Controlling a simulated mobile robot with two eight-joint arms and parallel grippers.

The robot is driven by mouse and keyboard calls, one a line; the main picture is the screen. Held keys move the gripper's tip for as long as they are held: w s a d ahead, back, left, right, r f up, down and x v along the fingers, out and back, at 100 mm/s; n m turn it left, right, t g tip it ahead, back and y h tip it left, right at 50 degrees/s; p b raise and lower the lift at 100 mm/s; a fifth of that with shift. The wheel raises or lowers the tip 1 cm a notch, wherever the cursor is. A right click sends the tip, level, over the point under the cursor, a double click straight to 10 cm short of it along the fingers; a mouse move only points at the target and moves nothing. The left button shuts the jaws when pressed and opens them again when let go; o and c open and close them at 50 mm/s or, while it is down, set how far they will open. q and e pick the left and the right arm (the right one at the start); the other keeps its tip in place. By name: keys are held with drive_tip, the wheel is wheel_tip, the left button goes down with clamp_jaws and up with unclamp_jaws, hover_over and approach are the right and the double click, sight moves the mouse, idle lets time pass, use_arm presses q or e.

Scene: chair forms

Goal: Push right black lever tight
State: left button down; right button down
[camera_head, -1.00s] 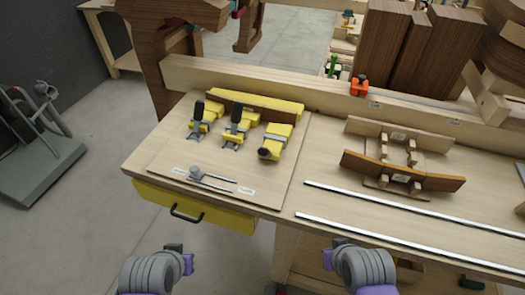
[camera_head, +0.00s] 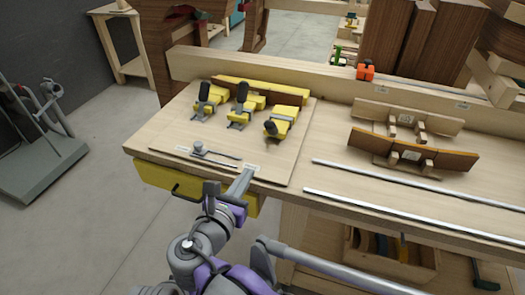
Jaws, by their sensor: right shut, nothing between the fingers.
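Three yellow toggle clamps stand in a row on a wooden board (camera_head: 170,128). The left clamp (camera_head: 205,108) and the middle clamp (camera_head: 240,120) each have a black lever, the left lever (camera_head: 204,90) and the middle lever (camera_head: 242,91), standing up. The right clamp (camera_head: 285,118) has a dark rounded lever end (camera_head: 271,129) low at its front, pointing towards me. My right gripper (camera_head: 246,172) is shut and empty over the board's front edge, in front of the clamps and apart from them. My left gripper is not in view.
A dark wood strip (camera_head: 240,91) and a beam (camera_head: 300,84) lie behind the clamps. A flat metal latch (camera_head: 199,148) lies on the board near my gripper. Wooden fixtures (camera_head: 410,150) and metal rails (camera_head: 400,180) are to the right. A yellow drawer (camera_head: 160,177) hangs below.

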approach(269, 131)
drive_tip(key=w+f, duration=0.1)
drive_tip(key=f, duration=0.1)
drive_tip(key=w+d+f, duration=0.1)
drive_tip(key=w, duration=0.1)
drive_tip(key=shift+f, duration=0.35)
drive_tip(key=shift+w+d+r, duration=0.3)
drive_tip(key=shift+w+r, duration=0.55)
drive_tip(key=shift+w, duration=0.05)
drive_tip(key=shift+w+d+r, duration=0.1)
drive_tip(key=shift+w+r, duration=0.25)
drive_tip(key=shift+w, duration=0.1)
drive_tip(key=shift+r, duration=0.1)
